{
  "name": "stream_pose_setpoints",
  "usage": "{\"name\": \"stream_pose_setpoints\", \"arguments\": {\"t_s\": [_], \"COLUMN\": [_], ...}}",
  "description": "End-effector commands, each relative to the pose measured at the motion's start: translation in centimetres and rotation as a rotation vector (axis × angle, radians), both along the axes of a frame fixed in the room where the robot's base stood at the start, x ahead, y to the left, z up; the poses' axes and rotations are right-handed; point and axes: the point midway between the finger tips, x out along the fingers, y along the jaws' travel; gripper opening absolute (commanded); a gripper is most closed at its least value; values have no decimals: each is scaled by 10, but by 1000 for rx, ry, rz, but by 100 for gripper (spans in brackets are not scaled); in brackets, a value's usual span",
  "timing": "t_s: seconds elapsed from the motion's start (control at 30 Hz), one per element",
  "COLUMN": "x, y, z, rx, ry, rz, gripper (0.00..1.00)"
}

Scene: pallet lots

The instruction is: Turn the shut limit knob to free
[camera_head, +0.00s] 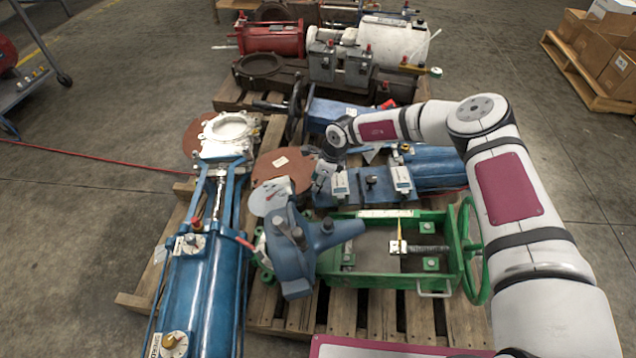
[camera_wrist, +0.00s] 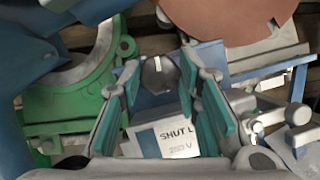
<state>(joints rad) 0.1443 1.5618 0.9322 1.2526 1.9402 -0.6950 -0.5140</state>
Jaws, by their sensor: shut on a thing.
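The shut limit knob (camera_wrist: 160,80) is a dark grey round dial with a pale line near its upper edge. It sits at the far end of a box whose white label (camera_wrist: 176,138) reads "SHUT L", with the rest cut off, and "250 V". My gripper (camera_wrist: 159,68) has its two teal-padded fingers on either side of the knob and is shut on it. In the head view my gripper (camera_head: 324,178) is low over the blue actuator, beside a white-labelled box (camera_head: 341,186). The knob cannot be made out there.
A brown disc (camera_head: 285,165) and a green valve frame (camera_head: 345,268) are close to my gripper; the green part also shows at left in the wrist view. A blue cylinder (camera_head: 205,290) lies at left. A second white-labelled box (camera_head: 402,179) stands to the right.

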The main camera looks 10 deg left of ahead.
Motion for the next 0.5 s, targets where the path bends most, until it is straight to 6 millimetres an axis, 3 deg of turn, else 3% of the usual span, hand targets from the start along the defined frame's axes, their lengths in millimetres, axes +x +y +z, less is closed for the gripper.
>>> {"name": "stream_pose_setpoints", "arguments": {"t_s": [0.5], "x": [1], "y": [-1], "z": [-1], "rx": [-4], "ry": [6], "rz": [89], "gripper": [3]}}
